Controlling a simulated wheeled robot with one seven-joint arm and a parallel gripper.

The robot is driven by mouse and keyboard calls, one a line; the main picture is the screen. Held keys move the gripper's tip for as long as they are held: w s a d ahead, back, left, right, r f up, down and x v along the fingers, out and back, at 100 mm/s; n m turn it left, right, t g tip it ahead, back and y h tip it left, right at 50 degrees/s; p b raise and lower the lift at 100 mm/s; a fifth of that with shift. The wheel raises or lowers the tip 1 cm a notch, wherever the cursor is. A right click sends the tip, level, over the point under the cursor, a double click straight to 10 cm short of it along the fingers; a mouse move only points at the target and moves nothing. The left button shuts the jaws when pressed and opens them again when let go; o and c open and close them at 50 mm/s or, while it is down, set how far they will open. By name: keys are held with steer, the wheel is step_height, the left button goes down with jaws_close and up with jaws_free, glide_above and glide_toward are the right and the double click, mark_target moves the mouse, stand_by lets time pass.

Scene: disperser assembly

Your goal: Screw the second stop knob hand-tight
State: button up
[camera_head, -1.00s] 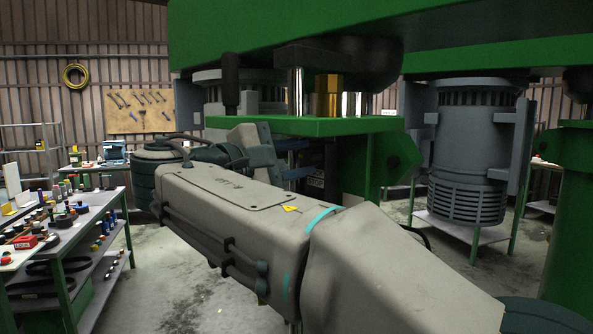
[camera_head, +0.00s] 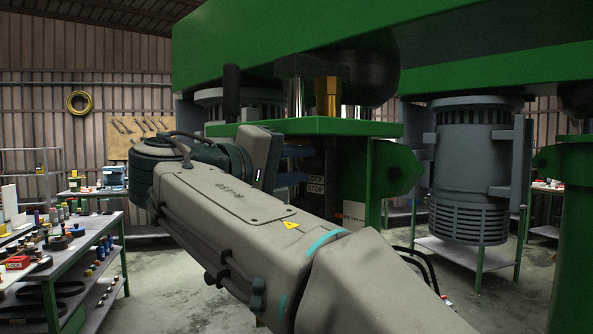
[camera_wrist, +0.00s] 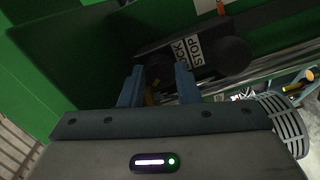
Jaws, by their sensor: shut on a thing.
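In the wrist view, the two blue fingers of my gripper (camera_wrist: 160,88) are shut on a dark round stop knob (camera_wrist: 158,68), which sits between their tips. The knob is at one end of a black block with a white "LOCK STOP" label (camera_wrist: 188,50). A second dark round knob (camera_wrist: 235,54) sits at the block's other end, apart from the fingers. In the head view, the label (camera_head: 316,184) shows under the green plate, and my blue gripper (camera_head: 302,152) is partly hidden by my wrist. The held knob is not clear there.
The green plate (camera_head: 300,127) of the machine lies just above my gripper, and a green bracket (camera_head: 395,168) stands to the right. A grey motor (camera_head: 470,165) hangs farther right. A workbench (camera_head: 95,230) with many small parts is at the left.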

stand_by(0.4)
steer(key=o, duration=1)
steer(key=shift+c, duration=0.2)
steer(key=v, duration=1.4)
